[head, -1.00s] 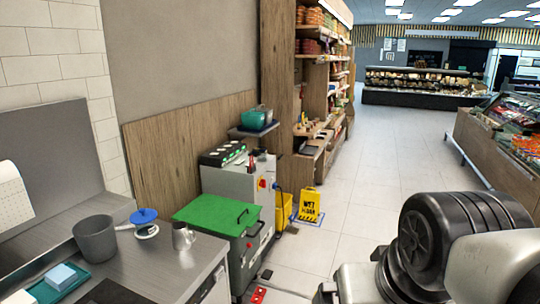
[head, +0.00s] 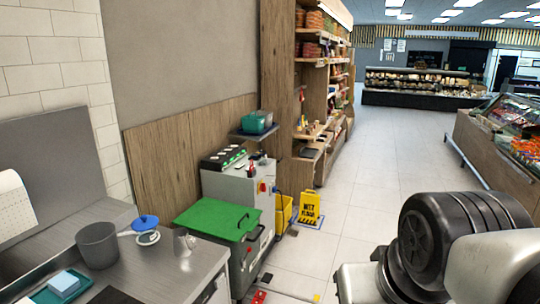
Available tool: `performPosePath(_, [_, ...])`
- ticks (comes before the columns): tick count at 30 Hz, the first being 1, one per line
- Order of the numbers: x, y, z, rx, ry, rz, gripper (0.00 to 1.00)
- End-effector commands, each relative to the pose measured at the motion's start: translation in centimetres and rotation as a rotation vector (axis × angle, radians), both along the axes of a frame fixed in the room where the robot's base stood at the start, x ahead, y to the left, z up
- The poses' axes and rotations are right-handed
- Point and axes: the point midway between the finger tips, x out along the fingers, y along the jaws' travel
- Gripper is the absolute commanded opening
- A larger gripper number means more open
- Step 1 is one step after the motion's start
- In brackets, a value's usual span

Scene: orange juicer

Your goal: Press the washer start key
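A grey machine with a green lid (head: 217,219) stands beyond the counter's right end; it may be the washer, but I cannot tell. Behind it is a taller grey cabinet (head: 232,185) with a dark top panel, a row of green-lit spots (head: 228,156) and a red knob on yellow (head: 262,187). A red key or switch (head: 250,236) shows on the green-lidded machine's side. No start key can be singled out at this size. My arm fills the lower right; my gripper is not in view.
A steel counter (head: 165,266) at lower left holds a grey bucket (head: 97,245), a blue-topped item (head: 145,222), a metal cup (head: 184,241) and a blue sponge (head: 64,282). A yellow wet-floor sign (head: 310,204) stands beyond the machines. The tiled aisle (head: 375,160) is open.

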Motion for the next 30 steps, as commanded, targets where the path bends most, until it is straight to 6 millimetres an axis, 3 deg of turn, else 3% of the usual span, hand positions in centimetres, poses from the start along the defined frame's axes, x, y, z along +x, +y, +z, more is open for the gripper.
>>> performPosePath(2, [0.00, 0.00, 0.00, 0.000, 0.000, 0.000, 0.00])
performPosePath(30, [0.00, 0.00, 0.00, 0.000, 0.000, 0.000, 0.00])
